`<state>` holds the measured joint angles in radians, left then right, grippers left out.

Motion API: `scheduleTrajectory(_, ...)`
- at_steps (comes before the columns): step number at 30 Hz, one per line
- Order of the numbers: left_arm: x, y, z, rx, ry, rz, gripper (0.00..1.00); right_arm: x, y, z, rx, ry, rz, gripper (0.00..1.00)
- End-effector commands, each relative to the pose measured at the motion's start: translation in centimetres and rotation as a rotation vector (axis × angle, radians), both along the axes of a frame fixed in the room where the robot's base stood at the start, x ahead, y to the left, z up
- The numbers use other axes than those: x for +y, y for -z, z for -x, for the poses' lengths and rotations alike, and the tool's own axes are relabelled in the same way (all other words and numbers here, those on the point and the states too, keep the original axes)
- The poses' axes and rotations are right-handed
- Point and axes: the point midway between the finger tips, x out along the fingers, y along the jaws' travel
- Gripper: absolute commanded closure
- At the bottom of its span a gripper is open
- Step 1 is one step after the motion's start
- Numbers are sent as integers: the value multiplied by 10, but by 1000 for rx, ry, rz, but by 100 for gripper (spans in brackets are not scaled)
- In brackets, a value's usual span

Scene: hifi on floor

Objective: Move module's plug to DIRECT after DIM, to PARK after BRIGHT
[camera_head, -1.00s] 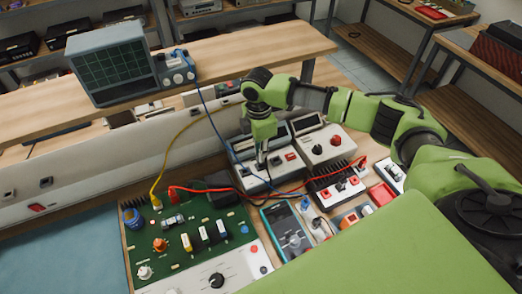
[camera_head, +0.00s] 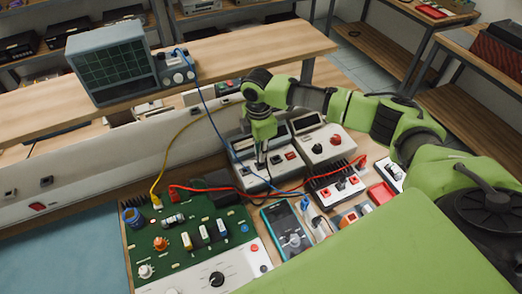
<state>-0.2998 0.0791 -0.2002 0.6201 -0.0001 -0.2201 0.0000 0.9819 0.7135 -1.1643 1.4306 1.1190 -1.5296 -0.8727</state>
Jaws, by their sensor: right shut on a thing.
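My right gripper (camera_head: 262,160) points down over the front panel of a white bench instrument (camera_head: 291,167) with a red button. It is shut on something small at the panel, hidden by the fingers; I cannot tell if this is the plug. A green circuit board module (camera_head: 178,264) lies to the left, with coloured parts and a white panel with a black knob (camera_head: 217,279). A yellow lead and a red lead plug into its back edge. No DIM, BRIGHT, DIRECT or PARK label is readable. My left gripper is not in view.
A second white instrument (camera_head: 318,146), a black unit with red-and-white switches (camera_head: 341,188) and a blue multimeter (camera_head: 286,232) crowd the bench. Red and blue leads cross in front of the gripper. An oscilloscope (camera_head: 113,64) stands on the rear shelf. A red tray (camera_head: 381,193) lies right.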

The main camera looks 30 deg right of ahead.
Motion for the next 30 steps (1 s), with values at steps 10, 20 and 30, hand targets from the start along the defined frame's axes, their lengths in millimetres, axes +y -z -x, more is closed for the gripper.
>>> scheduleTrajectory(10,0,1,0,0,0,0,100,0,5,0,0,0,0,100)
scheduleTrajectory(20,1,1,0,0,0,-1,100,0,9,0,0,0,0,100)
scheduleTrajectory(30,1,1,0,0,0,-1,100,0,12,0,0,0,1,100)
